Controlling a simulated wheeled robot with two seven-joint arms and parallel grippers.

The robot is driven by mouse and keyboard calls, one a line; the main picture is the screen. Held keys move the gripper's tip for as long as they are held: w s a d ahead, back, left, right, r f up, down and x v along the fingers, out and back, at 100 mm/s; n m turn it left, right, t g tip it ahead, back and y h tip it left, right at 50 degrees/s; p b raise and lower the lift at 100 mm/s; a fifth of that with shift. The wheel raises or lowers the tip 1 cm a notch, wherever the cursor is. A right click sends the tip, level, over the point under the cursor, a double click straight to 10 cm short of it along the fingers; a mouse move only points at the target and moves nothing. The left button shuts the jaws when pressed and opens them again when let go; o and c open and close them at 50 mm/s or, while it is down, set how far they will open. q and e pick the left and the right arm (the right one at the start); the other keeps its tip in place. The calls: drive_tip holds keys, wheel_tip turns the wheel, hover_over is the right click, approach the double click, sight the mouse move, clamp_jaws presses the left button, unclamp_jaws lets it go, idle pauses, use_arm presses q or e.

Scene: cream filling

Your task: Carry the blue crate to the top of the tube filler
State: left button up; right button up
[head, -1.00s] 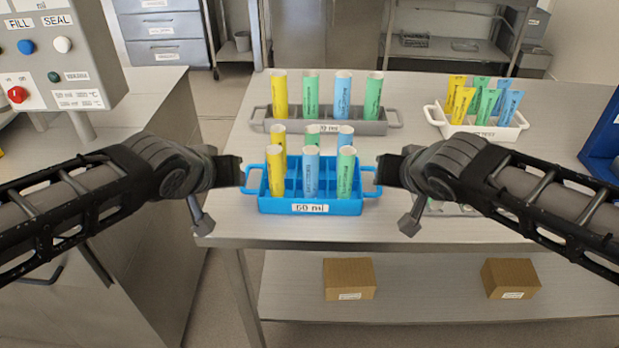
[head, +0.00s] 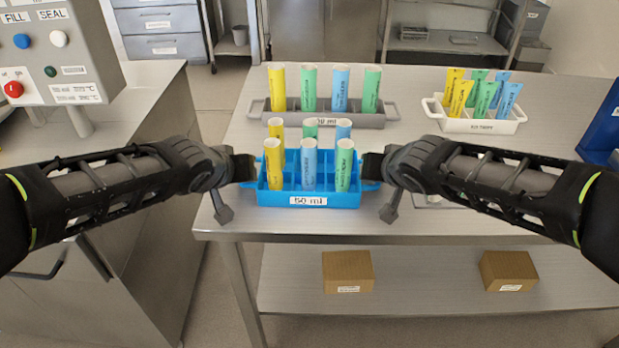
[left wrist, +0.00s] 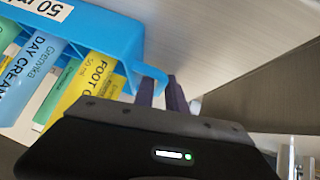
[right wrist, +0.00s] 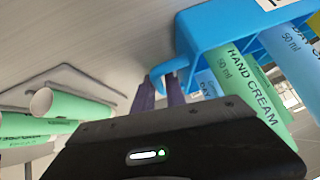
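The blue crate (head: 311,200), labelled 50 ml, stands upright on the steel table near its front edge. It holds several yellow, blue and green tubes. My left gripper (head: 246,168) is at its left handle; in the left wrist view the narrow fingers (left wrist: 162,92) close around the handle (left wrist: 150,72). My right gripper (head: 372,167) is at the right handle; in the right wrist view its fingers (right wrist: 160,92) have the handle (right wrist: 172,68) between them. The tube filler's panel (head: 62,62), with FILL and SEAL buttons, is at the upper left; its top is out of view.
A grey rack (head: 350,120) of tubes stands right behind the crate. A white rack (head: 480,126) with smaller tubes is at the back right, and a blue object (head: 603,130) is at the right edge. A floor gap separates the table (head: 225,215) from the filler's counter (head: 150,100).

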use_arm(q)
clamp_jaws()
use_arm(e)
clamp_jaws()
idle(1.3)
